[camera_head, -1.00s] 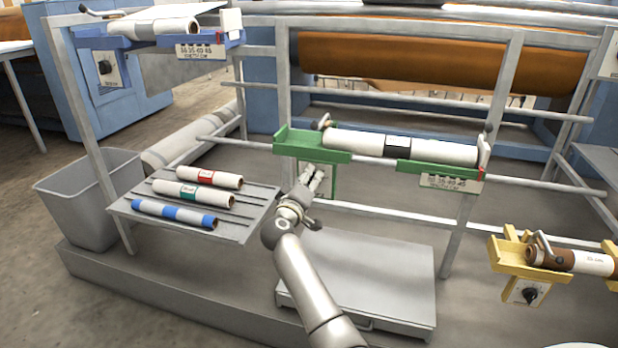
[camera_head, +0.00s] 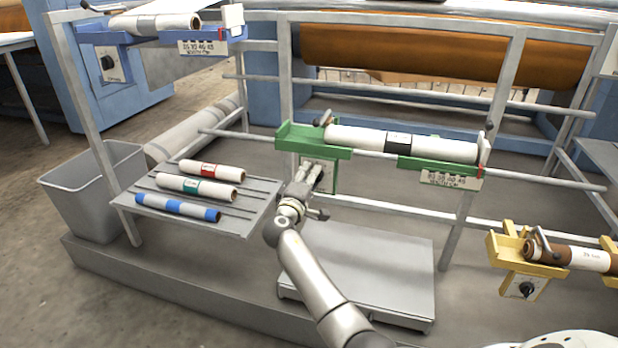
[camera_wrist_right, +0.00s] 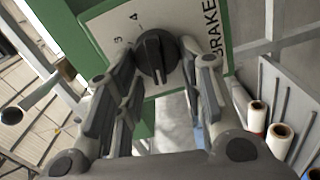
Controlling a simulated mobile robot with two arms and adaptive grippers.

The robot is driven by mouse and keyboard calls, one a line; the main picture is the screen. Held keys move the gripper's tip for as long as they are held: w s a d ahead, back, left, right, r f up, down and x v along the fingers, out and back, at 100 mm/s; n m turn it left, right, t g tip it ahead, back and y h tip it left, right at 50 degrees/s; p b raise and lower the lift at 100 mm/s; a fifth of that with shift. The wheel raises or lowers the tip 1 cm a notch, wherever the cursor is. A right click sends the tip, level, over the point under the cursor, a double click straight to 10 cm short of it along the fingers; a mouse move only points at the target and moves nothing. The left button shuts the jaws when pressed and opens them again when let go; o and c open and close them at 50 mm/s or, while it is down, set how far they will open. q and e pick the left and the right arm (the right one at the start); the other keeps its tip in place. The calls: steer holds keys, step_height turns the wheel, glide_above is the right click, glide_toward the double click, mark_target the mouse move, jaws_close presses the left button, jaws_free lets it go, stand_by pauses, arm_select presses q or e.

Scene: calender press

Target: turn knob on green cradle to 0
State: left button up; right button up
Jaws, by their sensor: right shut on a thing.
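The green cradle (camera_head: 312,138) holds a white roll (camera_head: 440,148) with a black band, on the frame's middle rail. A pale plate marked BRAKE (camera_wrist_right: 212,25) hangs under its left end, with a round black knob (camera_wrist_right: 157,60) on it. The digits 3 and 4 show beside the knob. The knob's ridge runs roughly up and down in the wrist view; the number it points at cannot be told. My right gripper (camera_head: 312,176) is at this plate, its fingers closed on both sides of the knob. In the head view the knob is hidden behind it. My left gripper is not in view.
A slatted shelf (camera_head: 240,220) with several banded rolls stands left of my right arm, beside a grey bin (camera_head: 80,205). A blue cradle (camera_head: 105,37) is upper left, a yellow cradle (camera_head: 507,247) lower right. A low grey platform (camera_head: 365,270) lies below the green cradle.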

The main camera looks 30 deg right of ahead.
steer(key=o, duration=0.9)
steer(key=shift+o, duration=0.2)
steer(key=v, duration=1.2)
